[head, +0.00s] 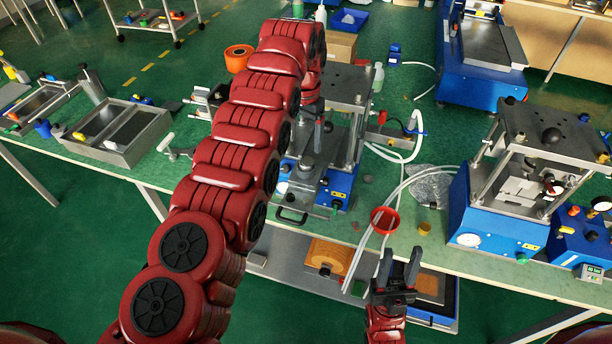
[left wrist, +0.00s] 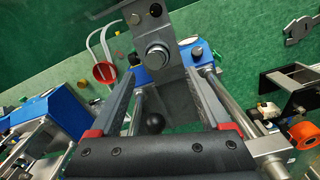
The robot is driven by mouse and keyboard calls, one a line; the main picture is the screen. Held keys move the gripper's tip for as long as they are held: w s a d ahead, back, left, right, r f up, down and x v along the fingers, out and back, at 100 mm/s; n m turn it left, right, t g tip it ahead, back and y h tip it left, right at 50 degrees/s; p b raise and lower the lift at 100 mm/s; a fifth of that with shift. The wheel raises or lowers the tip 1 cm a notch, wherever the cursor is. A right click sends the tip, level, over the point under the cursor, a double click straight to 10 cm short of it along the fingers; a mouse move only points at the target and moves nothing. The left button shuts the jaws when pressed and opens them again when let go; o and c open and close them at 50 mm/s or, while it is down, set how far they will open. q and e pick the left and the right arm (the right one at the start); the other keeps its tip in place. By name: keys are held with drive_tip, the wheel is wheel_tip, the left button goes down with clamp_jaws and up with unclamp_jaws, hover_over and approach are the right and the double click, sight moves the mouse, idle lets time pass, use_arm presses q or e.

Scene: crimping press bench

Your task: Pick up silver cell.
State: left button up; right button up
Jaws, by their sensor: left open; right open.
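A small round silver piece, seemingly the silver cell, sits on the metal die plate of the middle press; it shows in the head view (head: 307,163) and, beyond my fingertips, in the left wrist view (left wrist: 157,53). My left gripper (head: 319,138) is open above that plate, pointing down; in the left wrist view its fingers (left wrist: 160,78) stand wide apart with nothing between their tips. I cannot tell the exact height above the piece.
The middle press (head: 347,102) has posts and a top plate close to my left gripper's right. A red funnel (head: 384,220) and hoses lie right of it. A second press (head: 550,140) stands at the right. Metal trays (head: 150,150) lie at the left.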

sight(306, 161)
use_arm(q)
drive_tip(key=shift+s+d+f+p, duration=0.1)
drive_tip(key=shift+s+f+p, duration=0.05)
drive_tip(key=shift+f+p, duration=0.3)
drive_tip(key=shift+f, duration=0.5)
drive_tip(key=shift+f+p, duration=0.15)
drive_tip(key=shift+p, duration=0.2)
drive_tip(key=shift+f+p, duration=0.9)
drive_tip(key=shift+p, duration=0.3)
wheel_tip(306, 161, down, 2)
drive_tip(key=shift+d+f, duration=0.1)
drive_tip(key=shift+f, duration=0.45)
drive_tip(key=shift+r, duration=0.1)
clamp_jaws()
